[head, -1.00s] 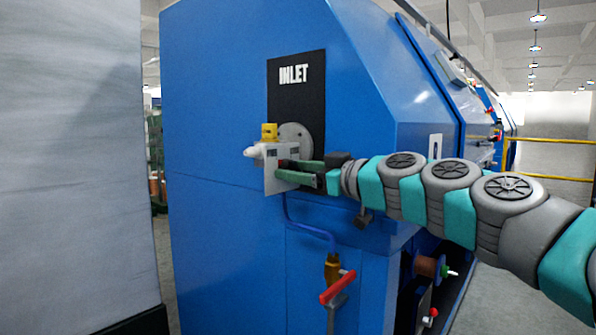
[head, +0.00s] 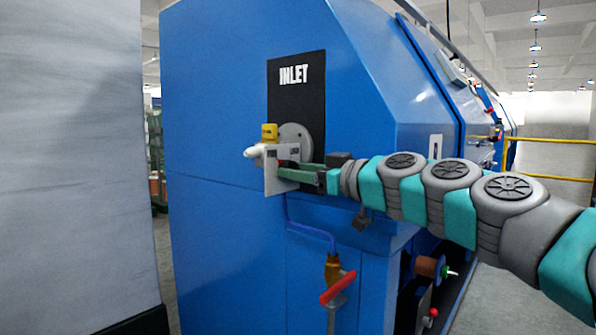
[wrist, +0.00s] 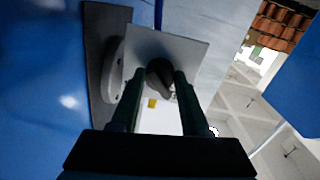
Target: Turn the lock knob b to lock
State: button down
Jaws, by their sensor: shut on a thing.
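A dark knob (wrist: 160,78) on a light square plate sits between the fingertips of my gripper (wrist: 158,84) in the wrist view. The fingers press on it from both sides, so my gripper is shut on it. No letter marks the knob. In the head view my gripper (head: 290,170) reaches from the right with its green fingers at the right side of the plate (head: 271,178).
A red-handled valve (head: 337,288) is below. A grey wall-like surface (head: 75,150) is at left.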

jog(key=m+p, duration=0.1)
jog(key=m, duration=0.2)
jog(key=m+p, duration=0.2)
jog(key=m, duration=0.1)
jog(key=m+p, duration=0.1)
jog(key=m, duration=0.2)
jog(key=shift+r+g, duration=0.25)
jog(key=shift+g, duration=0.15)
jog(key=m+p, duration=0.3)
jog(key=m, duration=0.1)
jog(key=shift+p, duration=0.35)
jog(key=shift+d+f+m+g+p, duration=0.1)
jog(key=shift+m+g+p, duration=0.2)
jog(key=shift+m+p, duration=1.2)
jog(key=shift+m+b, duration=0.3)
jog(key=shift+m, duration=0.1)
jog(key=shift+c, duration=2)
grip_release()
